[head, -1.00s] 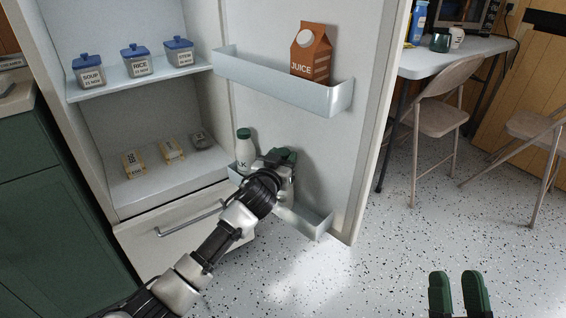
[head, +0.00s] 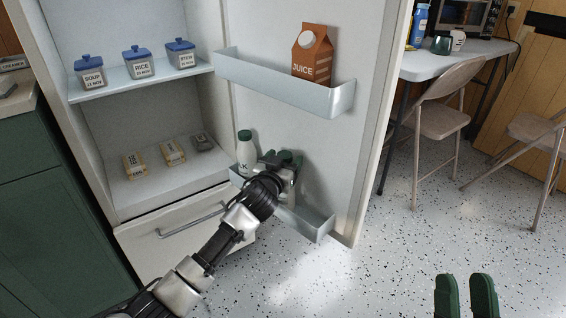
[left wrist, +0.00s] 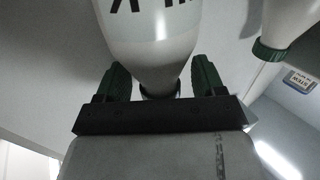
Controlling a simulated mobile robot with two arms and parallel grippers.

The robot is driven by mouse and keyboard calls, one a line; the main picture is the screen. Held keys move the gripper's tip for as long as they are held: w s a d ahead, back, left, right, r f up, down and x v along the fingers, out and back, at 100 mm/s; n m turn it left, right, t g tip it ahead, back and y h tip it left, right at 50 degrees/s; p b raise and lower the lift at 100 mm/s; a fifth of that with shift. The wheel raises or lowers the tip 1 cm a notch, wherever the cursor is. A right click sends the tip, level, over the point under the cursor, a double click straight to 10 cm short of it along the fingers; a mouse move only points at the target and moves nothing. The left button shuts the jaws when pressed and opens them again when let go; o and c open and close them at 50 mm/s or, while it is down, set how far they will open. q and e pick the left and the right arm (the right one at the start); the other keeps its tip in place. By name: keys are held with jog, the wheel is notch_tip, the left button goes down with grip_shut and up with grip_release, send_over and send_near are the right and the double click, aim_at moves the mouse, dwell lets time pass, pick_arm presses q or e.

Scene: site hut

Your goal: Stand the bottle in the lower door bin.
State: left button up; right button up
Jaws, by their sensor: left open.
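My left gripper (head: 281,158) is at the lower door bin (head: 308,222) of the open fridge. In the left wrist view its green fingers stand open on either side of the neck of a white bottle (left wrist: 152,38) with dark lettering. In the head view the gripper hides most of this bottle, and its base on the bin floor cannot be seen. A second white bottle with a green cap (head: 247,150) stands in the bin to the left; it also shows in the left wrist view (left wrist: 290,22). My right gripper (head: 465,278) is open and empty over the floor.
An upper door bin (head: 280,88) holds a juice carton (head: 313,55). Fridge shelves at left hold blue-lidded jars (head: 138,63) and small packets (head: 173,153). A drawer handle (head: 190,222) juts out below. A table (head: 455,58) and folding chairs (head: 440,120) stand at right.

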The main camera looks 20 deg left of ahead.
pick_arm(q)
jog(key=shift+r, duration=0.1)
jog(key=s+d+m+h+p, duration=0.1)
jog(key=s+d, duration=0.1)
jog(key=s, duration=1.3)
jog(key=s+d+r+g+h+p, duration=0.1)
jog(key=s+d+p, duration=0.1)
jog(key=s, duration=1.4)
jog(key=shift+d+r+m+h, duration=0.25)
jog(key=shift+m+h, duration=0.05)
jog(key=shift+m, duration=0.1)
pick_arm(e)
notch_tip(320, 180, down, 8)
jog(key=w+d+g+h, duration=0.1)
jog(key=w+g+h, duration=0.1)
jog(key=g, duration=0.6)
jog(key=shift+f+h, duration=0.25)
jog(key=shift+h, duration=0.15)
pick_arm(q)
jog(key=shift+f, duration=0.1)
pick_arm(e)
jog(key=shift+w, duration=0.1)
